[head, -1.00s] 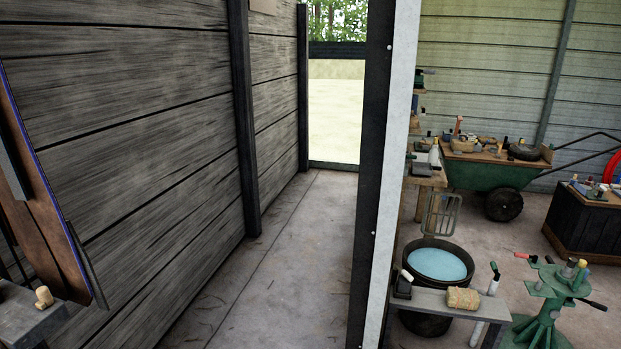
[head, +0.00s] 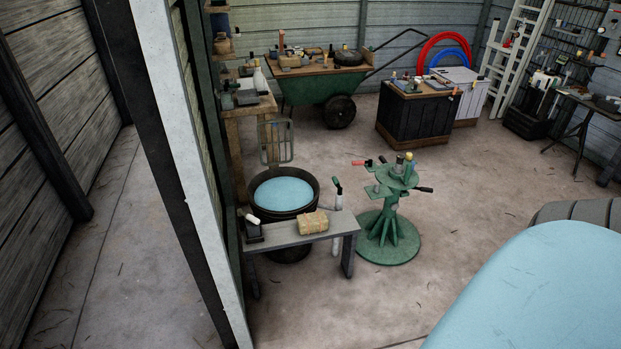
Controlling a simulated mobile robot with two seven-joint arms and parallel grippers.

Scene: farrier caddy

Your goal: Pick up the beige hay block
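A beige hay block (head: 313,223), tied with reddish bands, lies on a low grey bench (head: 290,237) in the head view. It sits near the middle of the bench top, in front of a dark tub of blue water (head: 284,190). A small dark item with a white top (head: 252,226) stands on the bench to its left. Neither of my grippers shows in this view.
A green stand (head: 392,215) with tools stands right of the bench. A white-edged wall post (head: 185,170) rises close on the left. A large light-blue rounded surface (head: 550,290) fills the lower right. A green wheelbarrow (head: 325,84) stands behind. Open floor lies before the bench.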

